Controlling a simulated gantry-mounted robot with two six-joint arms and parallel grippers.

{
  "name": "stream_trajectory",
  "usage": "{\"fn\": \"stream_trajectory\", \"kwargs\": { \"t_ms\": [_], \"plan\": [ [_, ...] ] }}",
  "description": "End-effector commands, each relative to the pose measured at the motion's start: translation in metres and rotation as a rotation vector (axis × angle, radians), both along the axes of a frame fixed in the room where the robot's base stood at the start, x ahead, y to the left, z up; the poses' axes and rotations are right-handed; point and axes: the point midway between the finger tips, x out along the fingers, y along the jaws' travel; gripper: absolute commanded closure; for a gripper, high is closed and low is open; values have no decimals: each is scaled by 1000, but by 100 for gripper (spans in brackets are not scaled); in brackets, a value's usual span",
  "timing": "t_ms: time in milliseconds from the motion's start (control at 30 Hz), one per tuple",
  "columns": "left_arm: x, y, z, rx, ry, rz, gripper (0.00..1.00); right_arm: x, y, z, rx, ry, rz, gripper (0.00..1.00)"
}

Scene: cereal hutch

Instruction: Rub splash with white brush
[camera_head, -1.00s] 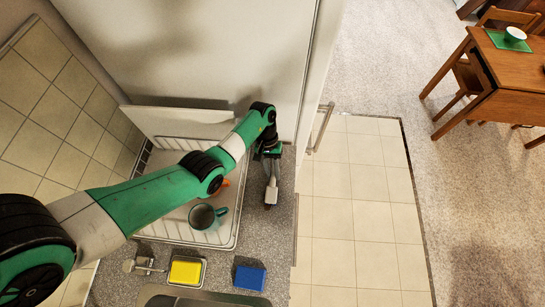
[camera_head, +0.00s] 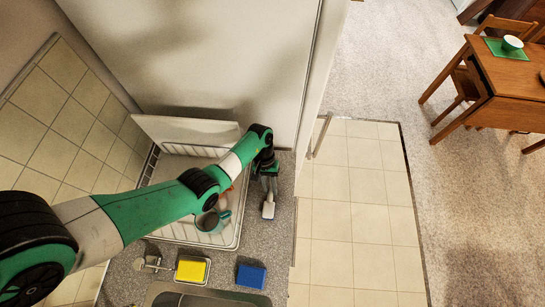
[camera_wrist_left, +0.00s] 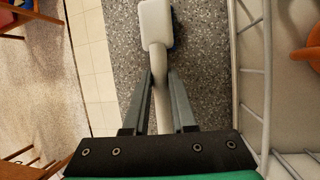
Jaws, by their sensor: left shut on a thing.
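The white brush (camera_head: 268,210) is held in my left gripper (camera_head: 267,185) above the speckled grey counter, right of the dish rack. In the left wrist view, its white head (camera_wrist_left: 155,25) points away from me, with a blue edge partly showing under it. Its pale handle runs between the two fingers of the left gripper (camera_wrist_left: 160,88), which is shut on it. I cannot tell whether the brush head touches the counter. I cannot make out a splash in either view. My right gripper is not in view.
The white dish rack (camera_head: 234,238) holds a teal mug (camera_head: 207,222) and an orange item, partly behind my arm. A yellow sponge in a dish (camera_head: 191,270) and a blue sponge (camera_head: 251,276) lie near the sink (camera_head: 165,291). A tall pale panel (camera_head: 215,60) stands behind.

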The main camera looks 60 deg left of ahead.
Motion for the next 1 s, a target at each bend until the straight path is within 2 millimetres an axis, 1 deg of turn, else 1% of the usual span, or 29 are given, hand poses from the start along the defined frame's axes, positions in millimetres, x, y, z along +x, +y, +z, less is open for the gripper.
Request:
{"fn": "stream_trajectory", "kwargs": {
  "t_ms": [33,167,400,533,667,800,867,933,1000],
  "plan": [
    [-3,1,-2,2,4,1,100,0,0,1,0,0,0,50],
    [-1,4,-5,4,4,1,100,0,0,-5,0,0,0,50],
    [15,23,-7,5,1,2,100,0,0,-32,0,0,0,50],
    [21,31,-5,4,3,2,100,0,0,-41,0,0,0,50],
    [23,33,-1,4,4,1,100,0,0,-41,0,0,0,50],
    [22,33,3,4,4,1,100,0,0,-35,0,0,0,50],
    [22,33,2,4,4,0,100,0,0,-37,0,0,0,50],
    [21,31,3,2,4,0,100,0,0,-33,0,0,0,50],
    [19,27,6,2,4,0,100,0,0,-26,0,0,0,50]
  ]
}}
